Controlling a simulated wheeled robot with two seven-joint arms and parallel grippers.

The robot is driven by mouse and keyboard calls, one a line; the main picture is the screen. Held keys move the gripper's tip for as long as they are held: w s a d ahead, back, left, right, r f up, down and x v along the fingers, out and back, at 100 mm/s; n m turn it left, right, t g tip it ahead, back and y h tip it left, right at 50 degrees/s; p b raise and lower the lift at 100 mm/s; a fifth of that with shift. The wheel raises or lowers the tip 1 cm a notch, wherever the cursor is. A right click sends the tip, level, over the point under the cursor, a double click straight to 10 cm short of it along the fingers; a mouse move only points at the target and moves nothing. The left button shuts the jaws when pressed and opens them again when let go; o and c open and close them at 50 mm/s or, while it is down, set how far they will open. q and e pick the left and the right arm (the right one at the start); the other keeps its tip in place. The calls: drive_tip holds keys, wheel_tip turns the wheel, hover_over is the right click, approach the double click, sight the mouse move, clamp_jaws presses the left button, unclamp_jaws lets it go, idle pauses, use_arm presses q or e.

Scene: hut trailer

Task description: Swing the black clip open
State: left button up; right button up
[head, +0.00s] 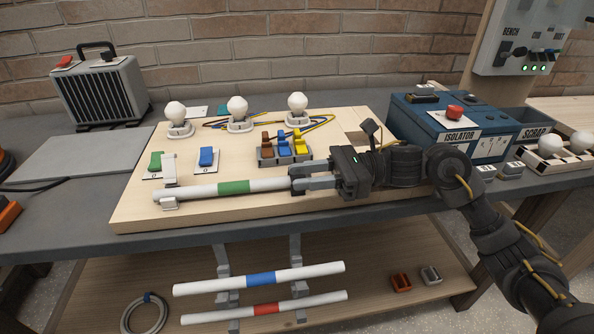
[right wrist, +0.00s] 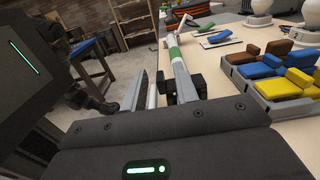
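A white tube with a green band (head: 233,187) lies along the front of the wooden board, its left end in a pale holder (head: 168,203). My right gripper (head: 292,178) reaches in from the right at the tube's right end. Its grey fingers stand apart, with a gap between them. A small black piece, probably the black clip (right wrist: 196,83), sits by the near end of the tube (right wrist: 179,65) in the right wrist view, close beside the fingers. The fingers partly hide it in the head view; I cannot tell whether they touch it. My left gripper is not in view.
A connector block with brown, blue and yellow levers (head: 283,150) stands just behind the tube. Bulbs (head: 238,112) stand behind it on the board (head: 135,208). A blue isolator box (head: 410,122) is to the right. Spare tubes (head: 212,284) lie on the lower shelf.

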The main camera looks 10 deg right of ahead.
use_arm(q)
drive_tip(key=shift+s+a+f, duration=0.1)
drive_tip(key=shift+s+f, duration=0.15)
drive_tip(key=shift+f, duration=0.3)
use_arm(e)
drive_tip(key=shift+a, duration=0.85)
clamp_jaws()
